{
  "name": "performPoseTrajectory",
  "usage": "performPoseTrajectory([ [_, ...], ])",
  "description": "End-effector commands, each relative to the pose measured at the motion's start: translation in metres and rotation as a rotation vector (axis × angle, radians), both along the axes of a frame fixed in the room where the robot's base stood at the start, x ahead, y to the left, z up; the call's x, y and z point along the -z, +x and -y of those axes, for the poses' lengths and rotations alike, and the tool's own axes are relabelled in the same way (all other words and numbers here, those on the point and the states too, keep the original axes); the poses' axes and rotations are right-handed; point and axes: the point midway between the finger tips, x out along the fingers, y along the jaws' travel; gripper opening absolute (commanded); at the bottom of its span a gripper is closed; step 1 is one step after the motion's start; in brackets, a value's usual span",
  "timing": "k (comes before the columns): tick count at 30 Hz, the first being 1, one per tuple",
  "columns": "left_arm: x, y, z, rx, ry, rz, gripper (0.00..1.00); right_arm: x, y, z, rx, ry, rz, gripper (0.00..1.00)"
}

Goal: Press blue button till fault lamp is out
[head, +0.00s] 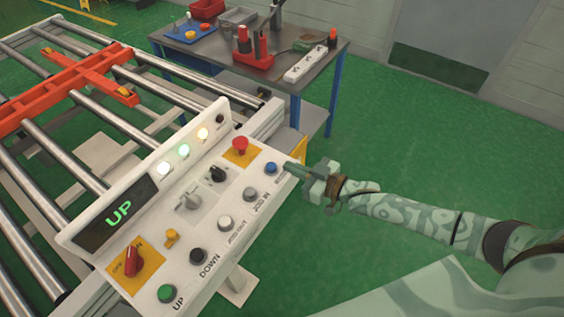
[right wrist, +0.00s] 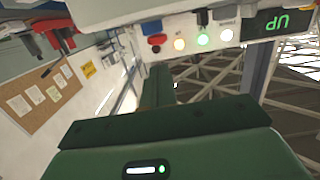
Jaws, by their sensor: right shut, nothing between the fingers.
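The white control panel (head: 200,240) carries a round blue button (head: 271,168) near its far right corner. My right gripper (head: 290,169) is shut and empty, its fingertips beside the blue button on the right; a small gap seems to show, but contact is hard to judge. In the right wrist view the green fingers (right wrist: 160,88) point toward the panel. On the upright strip, a white lamp (head: 163,168), a green lamp (head: 183,150) and an amber lamp (head: 203,133) are lit. The end lamp (head: 220,118) looks dark; its label is unreadable. My left gripper is out of view.
A red mushroom button (head: 240,145) and a grey button (head: 250,193) flank the blue one. The display (head: 118,213) reads UP. A roller conveyor (head: 90,110) lies left, a workbench (head: 290,85) behind. Green floor at right is clear.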

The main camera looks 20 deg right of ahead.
Motion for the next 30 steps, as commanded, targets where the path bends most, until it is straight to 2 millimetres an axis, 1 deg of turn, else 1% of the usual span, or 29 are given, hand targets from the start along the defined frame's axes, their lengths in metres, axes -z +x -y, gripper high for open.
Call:
performPoseTrajectory([
  [1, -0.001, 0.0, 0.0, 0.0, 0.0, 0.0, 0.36, -0.001, -0.009, 0.007, 0.0, -0.001, -0.002, 0.0],
  [3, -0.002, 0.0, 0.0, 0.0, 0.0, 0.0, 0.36, -0.003, -0.02, 0.016, 0.0, 0.001, -0.001, 0.0],
  [6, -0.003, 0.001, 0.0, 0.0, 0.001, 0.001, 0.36, -0.005, -0.033, 0.026, 0.0, 0.0, 0.001, 0.0],
  [10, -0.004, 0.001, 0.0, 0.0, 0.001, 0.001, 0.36, -0.006, -0.044, 0.034, 0.0, 0.0, 0.002, 0.0],
  [15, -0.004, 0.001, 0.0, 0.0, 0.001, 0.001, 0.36, -0.007, -0.048, 0.037, 0.0, 0.001, 0.003, 0.0],
  [30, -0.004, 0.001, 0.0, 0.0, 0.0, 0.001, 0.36, -0.007, -0.048, 0.037, 0.0, -0.005, 0.005, 0.0],
])
